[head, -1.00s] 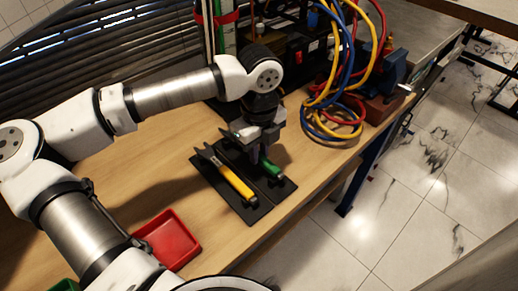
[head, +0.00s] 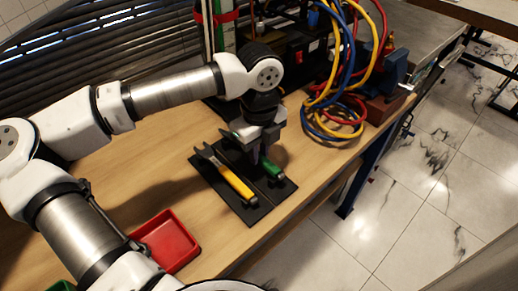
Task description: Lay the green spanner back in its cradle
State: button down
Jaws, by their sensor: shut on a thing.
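My gripper (head: 257,153) points down over the right part of a black cradle board (head: 250,216) on the wooden bench. It is shut on the green spanner (head: 272,169), whose green handle shows at the lower right of the fingers. The spanner's metal head is partly hidden by the gripper. I cannot tell whether the spanner touches the cradle or is just above it. A yellow-handled spanner (head: 237,184) lies in the left part of the same board, beside the green one.
A red tray (head: 168,241) stands at the bench's front left. Coiled blue, yellow and red hoses (head: 335,125) lie right of my gripper, with a blue vise (head: 392,72) beyond. The bench's front edge runs close to the board. Bare wood lies left of the board.

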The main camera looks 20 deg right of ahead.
jog(key=shift+f+b, duration=0.7)
jog(key=shift+b, duration=0.2)
jog(key=c, duration=1.3)
grip_release()
jog(key=shift+o, duration=0.2)
notch_tip(320, 180, up, 14)
jog(key=shift+b, duration=0.3)
jog(key=shift+f, duration=0.1)
